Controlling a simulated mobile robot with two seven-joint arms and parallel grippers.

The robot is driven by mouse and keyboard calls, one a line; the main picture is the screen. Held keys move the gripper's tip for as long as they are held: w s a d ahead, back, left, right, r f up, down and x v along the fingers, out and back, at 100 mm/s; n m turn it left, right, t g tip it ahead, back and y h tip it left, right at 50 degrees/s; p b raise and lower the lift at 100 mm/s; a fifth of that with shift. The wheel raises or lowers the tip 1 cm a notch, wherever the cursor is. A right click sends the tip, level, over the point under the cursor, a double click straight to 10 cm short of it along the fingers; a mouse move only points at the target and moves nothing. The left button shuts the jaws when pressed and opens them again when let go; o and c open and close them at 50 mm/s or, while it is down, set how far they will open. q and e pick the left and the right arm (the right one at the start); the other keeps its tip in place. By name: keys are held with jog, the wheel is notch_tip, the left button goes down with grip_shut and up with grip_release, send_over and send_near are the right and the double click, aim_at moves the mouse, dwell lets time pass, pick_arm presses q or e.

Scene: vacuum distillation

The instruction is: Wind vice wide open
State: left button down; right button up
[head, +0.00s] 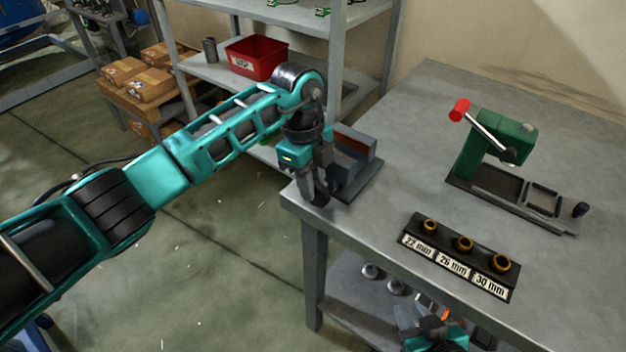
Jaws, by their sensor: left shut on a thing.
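The vice (358,148), a blue-grey block with a brownish inner face on a dark base, sits at the table's near-left corner. My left gripper (318,192) points down at the vice's left side, by the table corner. It is shut on what appears to be the vice handle, which is mostly hidden by the fingers. How far the vice jaws stand apart cannot be told, as my gripper covers part of them. My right gripper (432,322) shows only partly at the bottom edge, in front of the table; its finger state is unclear.
A green press (492,145) with a red-knobbed lever stands at the back right of the grey table (400,120). A rack (462,252) holds three brass rings marked 22, 26 and 30 mm.

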pick_arm(q)
jog(key=shift+w+a+g+h, duration=0.15)
jog(key=shift+g+h, duration=0.15)
jog(key=shift+h, duration=0.2)
jog(key=c, duration=1.4)
grip_release()
jog(key=shift+o, duration=0.2)
jog(key=v, duration=1.3)
jog(key=shift+f, duration=0.1)
